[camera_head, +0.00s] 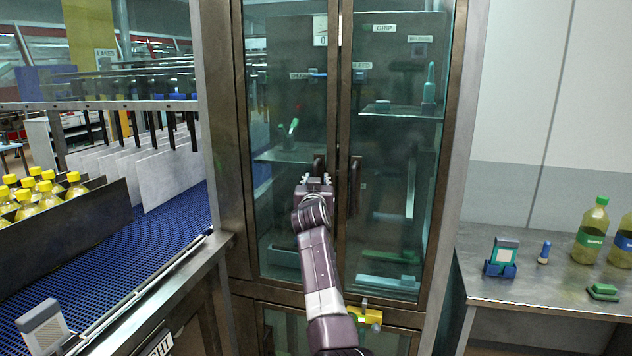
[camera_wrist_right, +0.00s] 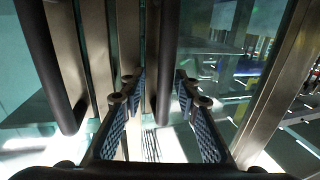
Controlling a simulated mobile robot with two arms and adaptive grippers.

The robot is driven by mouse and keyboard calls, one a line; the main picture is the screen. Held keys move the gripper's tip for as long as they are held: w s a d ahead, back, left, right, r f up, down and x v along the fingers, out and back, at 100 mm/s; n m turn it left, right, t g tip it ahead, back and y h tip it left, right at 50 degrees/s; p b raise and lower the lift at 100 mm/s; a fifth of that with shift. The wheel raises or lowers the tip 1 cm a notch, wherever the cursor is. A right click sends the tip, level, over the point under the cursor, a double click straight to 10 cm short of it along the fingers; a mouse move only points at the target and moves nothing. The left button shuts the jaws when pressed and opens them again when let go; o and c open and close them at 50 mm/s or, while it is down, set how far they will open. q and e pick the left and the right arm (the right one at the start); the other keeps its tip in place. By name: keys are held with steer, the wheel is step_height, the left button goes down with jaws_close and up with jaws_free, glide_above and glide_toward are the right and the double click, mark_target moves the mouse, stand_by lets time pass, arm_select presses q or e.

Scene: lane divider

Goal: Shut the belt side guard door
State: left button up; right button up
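The guard has two tall glass doors in dark metal frames, a left door (camera_head: 285,120) and a right door (camera_head: 395,130), meeting at a middle seam. They look about flush; I cannot tell if a small gap stays between them. Each has a dark upright handle near the seam, the left handle (camera_head: 319,167) and the right handle (camera_head: 354,188). My right gripper (camera_head: 316,180) is in front of the left handle. In the right wrist view its fingers (camera_wrist_right: 160,95) are spread, with a dark handle (camera_wrist_right: 167,55) between or just beyond the tips; contact is unclear. My left gripper is not in view.
A blue belt (camera_head: 90,245) with yellow-capped bottles (camera_head: 40,190) runs at left, with grey lane plates (camera_head: 168,178) above it. A metal side table (camera_head: 530,275) with bottles and small items stands at right. A yellow latch-like part (camera_head: 365,314) sits below the doors.

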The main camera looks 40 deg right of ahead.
steer(key=shift+s+a+r, duration=0.1)
steer(key=shift+s+a, duration=0.15)
steer(key=shift+a, duration=0.15)
steer(key=v, duration=1.1)
steer(key=shift+s, duration=0.2)
